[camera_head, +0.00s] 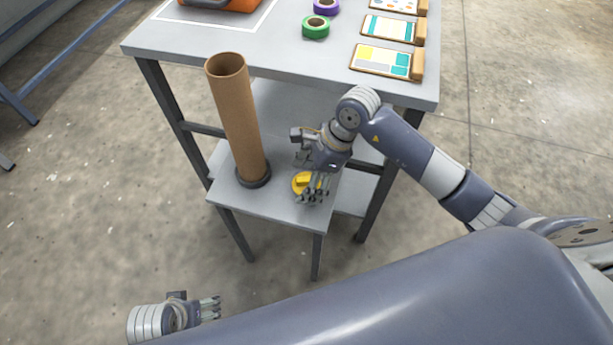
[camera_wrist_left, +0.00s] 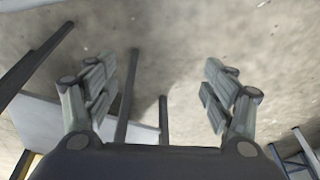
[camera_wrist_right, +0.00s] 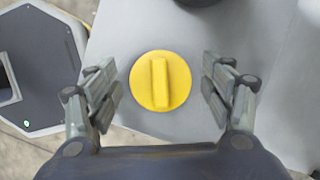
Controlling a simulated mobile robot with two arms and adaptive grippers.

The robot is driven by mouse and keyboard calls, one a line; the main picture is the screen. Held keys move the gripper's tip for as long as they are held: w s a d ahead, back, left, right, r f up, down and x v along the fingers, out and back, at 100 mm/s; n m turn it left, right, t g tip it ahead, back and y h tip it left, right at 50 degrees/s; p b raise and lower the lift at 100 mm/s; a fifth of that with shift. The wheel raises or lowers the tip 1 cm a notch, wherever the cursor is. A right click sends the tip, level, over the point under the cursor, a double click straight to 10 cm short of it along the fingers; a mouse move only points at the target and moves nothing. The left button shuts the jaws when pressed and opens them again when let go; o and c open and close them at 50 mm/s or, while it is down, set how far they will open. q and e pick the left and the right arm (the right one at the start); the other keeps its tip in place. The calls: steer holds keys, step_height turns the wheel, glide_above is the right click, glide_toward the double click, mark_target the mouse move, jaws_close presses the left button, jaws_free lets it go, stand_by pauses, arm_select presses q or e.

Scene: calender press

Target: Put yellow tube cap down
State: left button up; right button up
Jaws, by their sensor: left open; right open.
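The yellow tube cap (camera_head: 301,181) is a round disc with a raised bar across its top. It lies flat on the small low table (camera_head: 290,214), near its right side. My right gripper (camera_head: 314,192) is over it, and in the right wrist view the cap (camera_wrist_right: 160,81) sits between the open, spread fingers (camera_wrist_right: 160,88), which do not touch it. An open-topped brown cardboard tube (camera_head: 239,118) stands upright on the same table, left of the cap, in a dark round base (camera_head: 252,180). My left gripper (camera_head: 212,308) is open and empty, low at the left, away from the table.
A larger grey table (camera_head: 300,65) stands behind. It holds a green tape roll (camera_head: 316,27), a purple tape roll (camera_head: 327,6), several sample boards (camera_head: 382,61) and an orange item (camera_head: 227,4).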

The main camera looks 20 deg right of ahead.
arm_select(q)
step_height(320, 180, down, 6)
steer(key=s+p, duration=0.1)
arm_select(e)
steer(key=w+v, duration=0.1)
steer(key=v, duration=1.1)
steer(key=shift+s, duration=0.45)
